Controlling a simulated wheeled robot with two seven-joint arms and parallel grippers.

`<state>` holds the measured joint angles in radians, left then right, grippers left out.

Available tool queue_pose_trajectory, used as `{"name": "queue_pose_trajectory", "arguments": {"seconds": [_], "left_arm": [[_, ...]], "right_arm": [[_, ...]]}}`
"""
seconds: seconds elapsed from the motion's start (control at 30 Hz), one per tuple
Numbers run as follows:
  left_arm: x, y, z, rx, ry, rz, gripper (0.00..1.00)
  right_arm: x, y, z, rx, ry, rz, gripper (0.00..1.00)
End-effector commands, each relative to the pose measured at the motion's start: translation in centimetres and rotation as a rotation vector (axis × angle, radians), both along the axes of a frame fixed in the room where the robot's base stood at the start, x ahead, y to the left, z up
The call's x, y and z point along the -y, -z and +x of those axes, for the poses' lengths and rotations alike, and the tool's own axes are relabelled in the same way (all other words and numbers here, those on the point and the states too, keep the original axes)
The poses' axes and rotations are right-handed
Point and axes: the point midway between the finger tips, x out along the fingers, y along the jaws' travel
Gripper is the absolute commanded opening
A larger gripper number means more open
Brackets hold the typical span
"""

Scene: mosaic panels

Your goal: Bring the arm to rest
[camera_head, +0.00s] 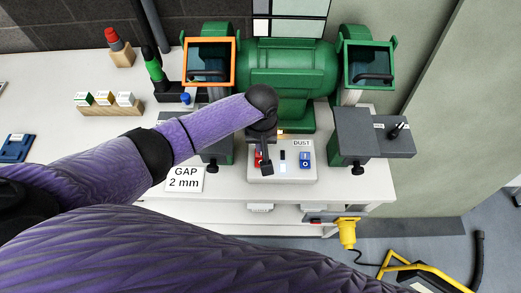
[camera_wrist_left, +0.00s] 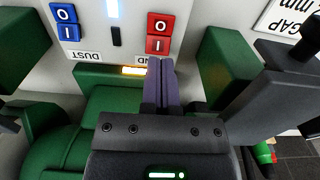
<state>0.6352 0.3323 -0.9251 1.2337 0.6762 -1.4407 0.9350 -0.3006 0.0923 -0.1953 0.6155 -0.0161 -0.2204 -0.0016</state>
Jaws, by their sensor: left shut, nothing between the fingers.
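My left arm (camera_head: 205,125) reaches in from the left, over the bench. My left gripper (camera_head: 267,168) is shut and empty, pointing down in front of the white switch panel (camera_head: 282,174). In the left wrist view the closed fingers (camera_wrist_left: 160,84) lie side by side, just below the red switch (camera_wrist_left: 158,32) in the picture; I cannot tell whether they touch the panel. The blue switch (camera_head: 305,159) under the DUST label is clear of the gripper. In the head view the gripper partly hides the red switch (camera_head: 258,158). My right gripper is not in view.
A green bench grinder (camera_head: 290,70) stands behind the panel, with an orange-framed shield (camera_head: 209,62) and grey rests either side. A "GAP 2 mm" sign (camera_head: 185,179) lies left, under my arm. A yellow plug (camera_head: 347,232) hangs at the bench's front.

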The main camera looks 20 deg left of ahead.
Motion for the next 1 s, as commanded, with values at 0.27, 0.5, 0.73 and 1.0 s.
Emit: {"name": "queue_pose_trajectory", "arguments": {"seconds": [0.27, 0.5, 0.73, 1.0], "left_arm": [[0.0, -0.7, 0.0, 0.000, 0.000, 0.000, 0.00], [0.4, -0.6, -0.4, -0.001, 0.015, -0.010, 0.00], [5.6, -0.9, -7.4, 0.089, 0.310, -0.196, 0.00], [2.8, -3.8, -12.5, 0.246, 0.417, -0.177, 0.00]], "right_arm": [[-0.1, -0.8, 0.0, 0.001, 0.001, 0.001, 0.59], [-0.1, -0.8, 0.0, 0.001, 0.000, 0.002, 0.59], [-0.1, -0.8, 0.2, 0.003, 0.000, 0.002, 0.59], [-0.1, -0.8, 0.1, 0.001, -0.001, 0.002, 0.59]]}}
